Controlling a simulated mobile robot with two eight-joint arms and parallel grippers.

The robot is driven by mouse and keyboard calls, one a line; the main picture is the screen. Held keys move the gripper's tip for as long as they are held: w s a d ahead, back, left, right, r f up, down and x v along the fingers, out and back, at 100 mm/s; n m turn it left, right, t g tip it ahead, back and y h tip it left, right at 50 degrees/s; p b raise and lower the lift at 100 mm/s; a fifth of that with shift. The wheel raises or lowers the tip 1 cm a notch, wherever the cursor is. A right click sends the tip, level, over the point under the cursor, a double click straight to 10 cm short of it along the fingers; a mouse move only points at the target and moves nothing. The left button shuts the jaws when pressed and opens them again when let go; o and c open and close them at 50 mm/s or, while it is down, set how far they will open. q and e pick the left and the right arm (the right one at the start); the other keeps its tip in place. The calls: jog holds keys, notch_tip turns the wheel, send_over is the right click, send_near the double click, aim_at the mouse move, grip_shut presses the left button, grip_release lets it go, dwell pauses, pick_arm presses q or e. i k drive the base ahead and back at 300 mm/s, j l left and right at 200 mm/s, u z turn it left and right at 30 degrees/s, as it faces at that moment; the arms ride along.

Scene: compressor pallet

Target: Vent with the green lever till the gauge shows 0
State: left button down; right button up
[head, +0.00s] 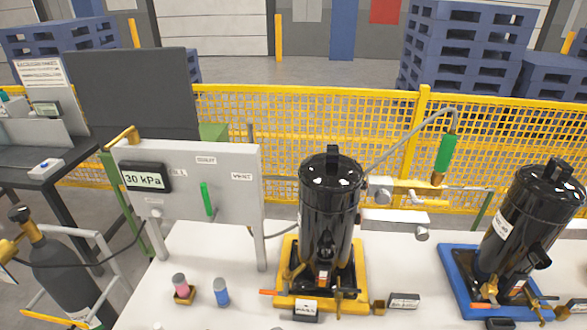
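A grey panel (232,160) stands at the left of the white table. The gauge (144,178) on its left side reads 30 kPa. The green lever (207,199) is on the panel's front, nearly upright, its top end below a label (205,160) that seems to read SHUT. A VENT label (241,176) is to the right of the lever. Another label left of the lever is partly hidden by the gauge. Neither of my grippers is in view, and nothing touches the lever.
A black compressor (328,205) stands on a yellow base (290,250) right of the panel. Another (527,215) stands on a blue base (462,290). A green-handled tool (444,153) hangs behind. Pink (180,284) and blue (221,291) small items stand before the panel.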

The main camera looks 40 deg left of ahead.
aim_at(212, 214)
jog(key=u, duration=2.1)
